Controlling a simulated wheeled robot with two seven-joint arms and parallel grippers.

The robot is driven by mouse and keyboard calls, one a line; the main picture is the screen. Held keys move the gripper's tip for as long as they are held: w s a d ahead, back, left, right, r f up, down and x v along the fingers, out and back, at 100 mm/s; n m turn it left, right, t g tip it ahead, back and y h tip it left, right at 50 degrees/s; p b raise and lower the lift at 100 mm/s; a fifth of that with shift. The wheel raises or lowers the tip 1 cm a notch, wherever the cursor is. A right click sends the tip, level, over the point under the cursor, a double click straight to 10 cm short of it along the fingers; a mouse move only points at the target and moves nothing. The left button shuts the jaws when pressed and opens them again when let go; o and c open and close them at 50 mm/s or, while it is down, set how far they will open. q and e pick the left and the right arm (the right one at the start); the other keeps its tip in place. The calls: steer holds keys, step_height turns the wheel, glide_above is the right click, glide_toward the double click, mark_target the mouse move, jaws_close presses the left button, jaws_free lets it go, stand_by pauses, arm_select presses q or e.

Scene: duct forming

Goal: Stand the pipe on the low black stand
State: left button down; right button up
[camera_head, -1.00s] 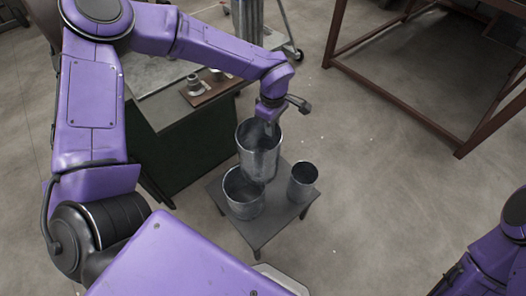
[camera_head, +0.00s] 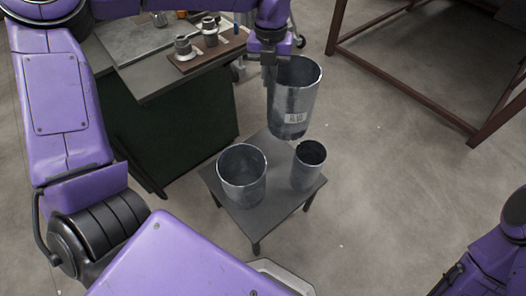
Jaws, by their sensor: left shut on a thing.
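A grey metal pipe (camera_head: 293,100) with a white label hangs upright from my left gripper (camera_head: 272,62), which is shut on the left part of its top rim. The low black stand (camera_head: 262,225) is a small square table on thin legs, below and nearer than the pipe. The pipe's lower end shows at the stand's back right edge; its exact height above it is hard to tell. A wide open metal pipe (camera_head: 242,180) stands on the left of the stand and a narrower one (camera_head: 308,168) on its right. My right gripper is out of view.
A workbench (camera_head: 160,75) with dark green sides stands behind and left of the stand. A brown board (camera_head: 215,52) with small metal fittings lies on it. A rust-red frame (camera_head: 405,95) stands at the back right. The floor (camera_head: 390,200) right of the stand is clear.

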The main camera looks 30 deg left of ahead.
arm_select(q)
steer(key=n+b, duration=0.1)
steer(key=n, duration=0.2)
steer(key=shift+s+a+n+b, duration=0.1)
steer(key=shift+n+b, duration=0.2)
steer(key=shift+b, duration=0.05)
step_height(320, 180, down, 27)
steer(key=n+b, duration=0.2)
steer(key=b, duration=0.4)
steer(key=shift+f+n, duration=0.15)
steer(key=shift+n, duration=0.15)
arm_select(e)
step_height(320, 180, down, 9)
arm_select(q)
steer(key=shift+s, duration=0.15)
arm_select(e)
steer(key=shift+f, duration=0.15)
arm_select(q)
steer(key=shift+f+b, duration=0.15)
steer(key=shift+b, duration=0.2)
steer(key=c, duration=1.3)
jaws_free()
steer(key=shift+o, duration=0.2)
step_height(320, 180, up, 12)
steer(key=p, duration=0.3)
steer(key=shift+r, duration=0.2)
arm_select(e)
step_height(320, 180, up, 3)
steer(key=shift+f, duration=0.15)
